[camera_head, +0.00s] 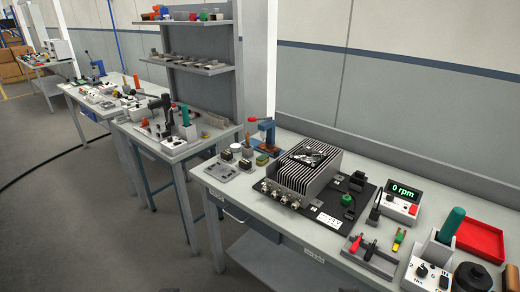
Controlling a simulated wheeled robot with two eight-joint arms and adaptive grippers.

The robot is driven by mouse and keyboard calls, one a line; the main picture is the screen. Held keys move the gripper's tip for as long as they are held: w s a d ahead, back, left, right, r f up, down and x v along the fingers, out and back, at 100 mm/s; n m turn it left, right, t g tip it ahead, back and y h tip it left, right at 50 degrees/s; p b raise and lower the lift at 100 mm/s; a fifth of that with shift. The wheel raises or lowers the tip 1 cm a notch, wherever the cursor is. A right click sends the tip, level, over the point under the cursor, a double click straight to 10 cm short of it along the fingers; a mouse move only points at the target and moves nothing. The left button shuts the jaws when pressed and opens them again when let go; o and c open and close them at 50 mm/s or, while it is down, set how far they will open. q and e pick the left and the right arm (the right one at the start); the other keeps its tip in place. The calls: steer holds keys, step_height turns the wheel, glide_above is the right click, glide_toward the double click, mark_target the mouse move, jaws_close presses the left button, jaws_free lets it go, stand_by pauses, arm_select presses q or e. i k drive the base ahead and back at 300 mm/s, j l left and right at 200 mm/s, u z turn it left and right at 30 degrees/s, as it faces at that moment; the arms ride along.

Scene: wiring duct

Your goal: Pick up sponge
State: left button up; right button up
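A small green and yellow block that looks like the sponge (262,159) lies on the near workbench, left of the large finned metal unit. It is small in the picture, and its details are hard to make out.
The finned unit (303,172) stands on a black mat on the workbench (262,222). A blue press-like tool (266,133) stands behind the block. A grey plate (227,168) lies to its left. A 0 rpm display box (401,200) and red tray (480,239) are at the right.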

mark_target(264, 158)
steer(key=i+j+z, duration=0.1)
steer(key=i+j, duration=0.25)
steer(key=i+j+z, duration=0.1)
steer(key=i+j, duration=0.5)
steer(key=j, duration=0.25)
steer(key=i+j+z, duration=0.15)
steer(key=i+j, duration=0.2)
steer(key=i+j+z, duration=0.1)
steer(key=i+j, duration=0.15)
steer(key=j, duration=0.25)
steer(key=i+j, duration=0.1)
steer(key=i, duration=0.4)
